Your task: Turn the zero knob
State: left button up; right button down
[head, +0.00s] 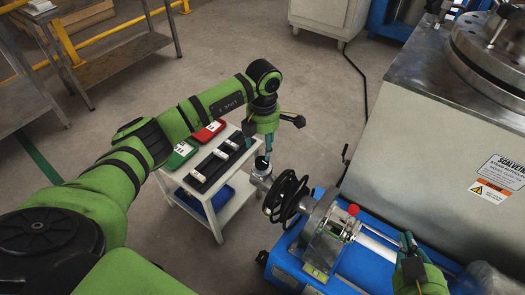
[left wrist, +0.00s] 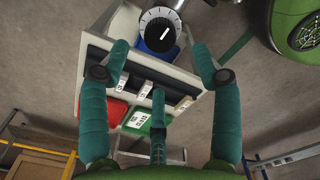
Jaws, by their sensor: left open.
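The knob (left wrist: 158,32) shows in the left wrist view as a round black dial with a white pointer mark and a pale graduated ring. It lies beyond my fingertips, near the top centre. In the head view a black cap (head: 262,162) tops a grey metal fitting (head: 261,178) at the machine's left end; it looks like the same knob. My left gripper (head: 258,147) is open and empty just above it, its fingers (left wrist: 160,62) spread wide. I cannot tell whether they touch it. My right gripper (head: 408,244) is near the machine's rod at the lower right; its opening is unclear.
A small white cart (head: 225,213) stands below, with a black tray (head: 208,177), a red tray (head: 208,131) and a green tray (head: 180,154). The blue machine (head: 290,268) carries a black coil (head: 285,198) and red button (head: 353,209). A large steel cabinet (head: 420,150) fills the right.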

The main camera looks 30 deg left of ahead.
aim_at(263, 161)
pick_arm(q)
jog(key=shift+f, duration=0.15)
notch_tip(263, 161, down, 4)
jog(key=shift+r+b, duration=0.1)
jog(key=shift+b, duration=0.6)
notch_tip(263, 161, down, 2)
jog(key=shift+f+b, duration=0.25)
jog(key=shift+b, duration=0.1)
jog(key=shift+f, duration=0.2)
pick_arm(e)
jog(key=a+r+t+y, duration=0.1)
jog(key=a+r+t, duration=0.1)
jog(key=r, duration=0.4)
jog(key=a+r+n+t+y, duration=0.1)
jog(key=r+t+y, duration=0.1)
jog(key=r+t, duration=0.2)
jog(key=shift+a+r, duration=0.35)
jog(key=shift+r, duration=0.5)
jog(key=shift+w, duration=0.1)
pick_arm(q)
jog(key=c, duration=1.1)
